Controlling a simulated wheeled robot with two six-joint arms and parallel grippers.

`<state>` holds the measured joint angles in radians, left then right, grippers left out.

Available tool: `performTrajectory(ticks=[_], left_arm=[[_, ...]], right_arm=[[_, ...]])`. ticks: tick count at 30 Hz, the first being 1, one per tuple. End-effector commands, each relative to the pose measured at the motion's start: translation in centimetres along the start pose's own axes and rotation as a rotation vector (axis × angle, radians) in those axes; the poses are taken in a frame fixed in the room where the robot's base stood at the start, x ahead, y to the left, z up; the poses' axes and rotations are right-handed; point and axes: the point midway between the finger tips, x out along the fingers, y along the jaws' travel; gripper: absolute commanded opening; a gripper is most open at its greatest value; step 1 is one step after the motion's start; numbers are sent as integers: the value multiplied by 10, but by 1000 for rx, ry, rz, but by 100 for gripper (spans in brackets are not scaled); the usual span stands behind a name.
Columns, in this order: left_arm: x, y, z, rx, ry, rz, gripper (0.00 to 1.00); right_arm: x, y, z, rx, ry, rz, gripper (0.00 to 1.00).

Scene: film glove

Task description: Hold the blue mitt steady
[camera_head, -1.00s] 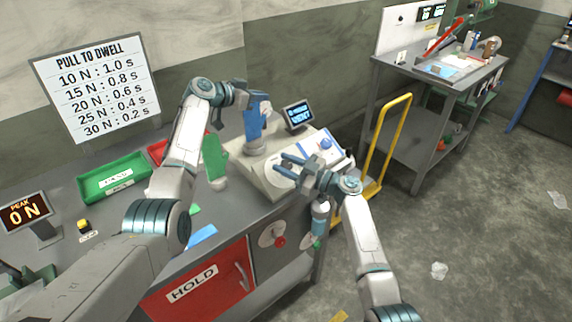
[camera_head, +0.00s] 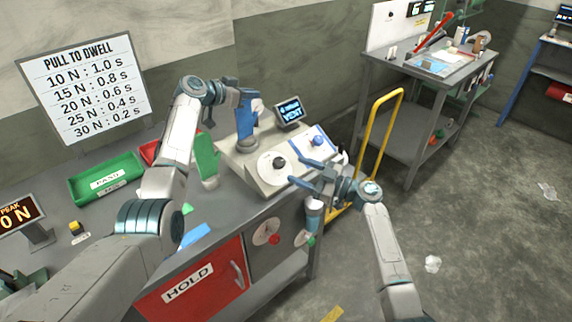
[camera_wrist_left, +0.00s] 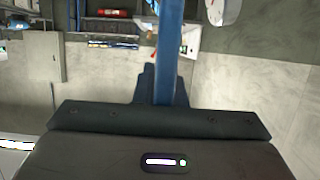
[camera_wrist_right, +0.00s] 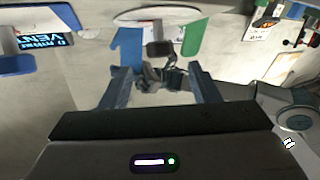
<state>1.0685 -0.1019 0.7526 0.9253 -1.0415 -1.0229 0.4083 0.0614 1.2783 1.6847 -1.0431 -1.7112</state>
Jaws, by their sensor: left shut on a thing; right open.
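The blue mitt (camera_head: 246,123) stands upright over the back left of the grey console in the head view. My left gripper (camera_head: 243,97) is shut on its upper part. In the left wrist view the mitt (camera_wrist_left: 168,45) is a narrow blue strip between the fingers. In the right wrist view it is a blue shape (camera_wrist_right: 128,48) beyond my right gripper. My right gripper (camera_head: 298,171) is open and empty by the console's front right, apart from the mitt.
A green mitt (camera_head: 206,158) stands left of the console (camera_head: 250,165). The console carries a black knob (camera_head: 279,162), a blue knob (camera_head: 317,140) and a small screen (camera_head: 290,111). A green tray (camera_head: 92,192) lies left; a yellow cart handle (camera_head: 376,140) rises right.

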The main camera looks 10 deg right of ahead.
Motion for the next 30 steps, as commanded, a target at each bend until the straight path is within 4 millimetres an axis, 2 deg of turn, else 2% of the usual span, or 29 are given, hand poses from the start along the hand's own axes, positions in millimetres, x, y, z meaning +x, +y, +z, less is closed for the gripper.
performTrajectory(ticks=[3, 8, 22, 23, 26, 30], left_arm=[[0, 0, 0, 0, 0, 0, 0], [0, 0, 0, 0, 0, 0, 0], [0, 0, 0, 0, 0, 0, 0], [0, 0, 0, 0, 0, 0, 16], [0, 0, 0, 0, 0, 0, 36], [0, 0, 0, 0, 0, 0, 36]], right_arm=[[-23, 0, 0, -2, -3, 0, 55], [-41, 0, 0, 0, -1, 1, 55], [-45, 0, 0, 0, 0, 0, 55], [-45, 0, 0, 0, 0, 0, 55], [-45, 0, 0, 0, 0, 0, 55], [-45, 0, 0, 0, 0, 0, 55]])
